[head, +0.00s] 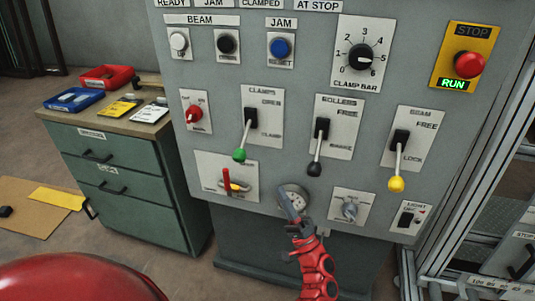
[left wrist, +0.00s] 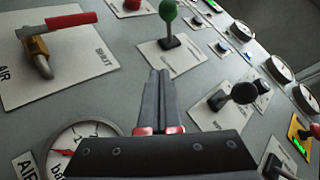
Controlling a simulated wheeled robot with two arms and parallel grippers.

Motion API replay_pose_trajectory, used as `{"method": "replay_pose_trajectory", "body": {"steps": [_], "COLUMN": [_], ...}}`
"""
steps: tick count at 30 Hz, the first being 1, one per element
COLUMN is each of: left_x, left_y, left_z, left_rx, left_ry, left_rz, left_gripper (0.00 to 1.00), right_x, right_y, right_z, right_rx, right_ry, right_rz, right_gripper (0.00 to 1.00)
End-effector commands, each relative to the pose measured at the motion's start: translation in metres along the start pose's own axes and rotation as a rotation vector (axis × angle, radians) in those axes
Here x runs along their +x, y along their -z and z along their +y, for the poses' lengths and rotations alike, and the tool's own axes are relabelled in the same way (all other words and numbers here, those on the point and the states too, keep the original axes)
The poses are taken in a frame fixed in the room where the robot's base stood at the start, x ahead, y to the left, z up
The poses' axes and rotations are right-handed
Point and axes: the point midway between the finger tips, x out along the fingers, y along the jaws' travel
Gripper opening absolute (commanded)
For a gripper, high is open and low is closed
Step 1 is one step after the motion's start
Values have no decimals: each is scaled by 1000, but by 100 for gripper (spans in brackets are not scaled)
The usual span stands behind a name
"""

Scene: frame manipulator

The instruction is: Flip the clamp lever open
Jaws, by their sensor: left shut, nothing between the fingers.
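The clamp lever (head: 240,154) has a green ball knob and hangs down toward the CLAMP label on its white CLAMPS plate (head: 263,122); OPEN is printed near the top. In the left wrist view the green-knobbed lever (left wrist: 168,14) stands out from its plate beyond my fingertips. My left gripper (head: 284,197) is shut and empty. In the head view it is below and right of the green knob, in front of the pressure gauge (head: 299,192), and apart from the lever. In the left wrist view its fingers (left wrist: 160,76) lie together. My right gripper is not in view.
The black-knobbed ROLLERS lever (head: 314,169) and yellow-knobbed BEAM lever (head: 396,184) hang to the right. The red-handled air valve (head: 227,180) sticks out below left of the clamp lever. A red stop button (head: 469,64) is at upper right. A green cabinet (head: 130,180) stands left.

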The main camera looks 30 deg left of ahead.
Motion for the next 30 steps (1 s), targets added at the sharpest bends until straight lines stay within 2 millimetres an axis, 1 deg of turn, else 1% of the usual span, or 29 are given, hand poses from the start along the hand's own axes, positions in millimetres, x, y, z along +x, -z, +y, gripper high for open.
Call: {"method": "replay_pose_trajectory", "body": {"steps": [1,4,13,17,20,23,30], "left_x": [-1,-1,0,7,20,39,92], "left_y": [-3,-7,-7,-8,-9,-10,-12], "left_z": [-6,-15,-16,-16,-17,-18,-21], "left_rx": [-6,-13,-14,-15,-16,-13,-13], "left_ry": [24,52,54,53,52,52,53], "left_rz": [-20,-41,-43,-45,-46,-47,-47], "left_gripper": [0,0,0,0,0,0,0], "right_x": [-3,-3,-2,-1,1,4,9], "right_y": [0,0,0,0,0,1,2], "right_z": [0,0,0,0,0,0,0], "right_rx": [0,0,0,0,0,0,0], "right_ry": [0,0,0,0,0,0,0], "right_rz": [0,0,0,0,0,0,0], "right_gripper": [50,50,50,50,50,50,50]}}
